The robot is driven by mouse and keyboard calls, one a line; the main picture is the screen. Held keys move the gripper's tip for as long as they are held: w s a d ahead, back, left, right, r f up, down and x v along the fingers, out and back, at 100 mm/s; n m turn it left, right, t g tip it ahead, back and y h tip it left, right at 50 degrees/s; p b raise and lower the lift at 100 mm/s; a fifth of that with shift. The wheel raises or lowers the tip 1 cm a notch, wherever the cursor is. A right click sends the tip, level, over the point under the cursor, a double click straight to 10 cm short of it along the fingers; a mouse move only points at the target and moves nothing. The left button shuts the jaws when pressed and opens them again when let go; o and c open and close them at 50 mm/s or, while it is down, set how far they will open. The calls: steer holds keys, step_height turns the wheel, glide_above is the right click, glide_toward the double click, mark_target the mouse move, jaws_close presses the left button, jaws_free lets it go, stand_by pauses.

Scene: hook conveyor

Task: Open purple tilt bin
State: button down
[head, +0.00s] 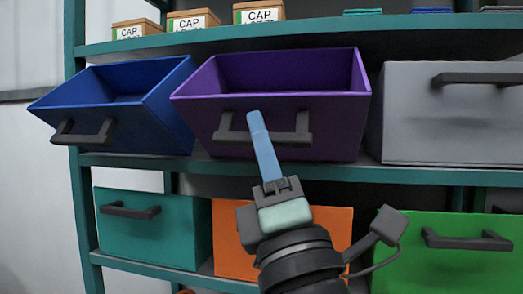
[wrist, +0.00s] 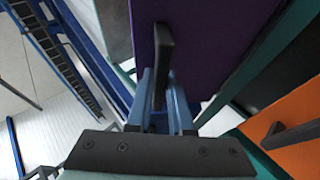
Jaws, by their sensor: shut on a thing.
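The purple tilt bin (head: 290,90) is on the middle shelf, between a blue bin and a grey bin. It is tilted forward, and its dark interior shows from above. Its dark bar handle (head: 300,138) runs across the front face. My gripper (head: 257,118) reaches up from below, its blue fingers at the middle of the handle. In the wrist view the purple front (wrist: 205,40) fills the top middle, and the handle (wrist: 162,60) passes between the two fingers, which are shut on it. The fingers hide part of the handle in the head view.
The blue bin (head: 150,105) at left is also tilted open. The grey bin (head: 440,125) at right looks upright. Teal (head: 150,230), orange (head: 330,222) and green (head: 450,270) bins sit on the shelf below. Small boxes labelled CAP (head: 193,20) stand on the top shelf.

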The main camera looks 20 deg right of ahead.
steer(key=shift+f, duration=0.15)
stand_by(0.3)
steer(key=c, duration=0.8)
jaws_free()
steer(key=shift+c, duration=0.2)
steer(key=shift+s, duration=0.1)
steer(key=b+v, duration=0.4)
steer(key=v, duration=0.8)
steer(key=shift+s+f, duration=0.25)
steer(key=shift+s, duration=0.05)
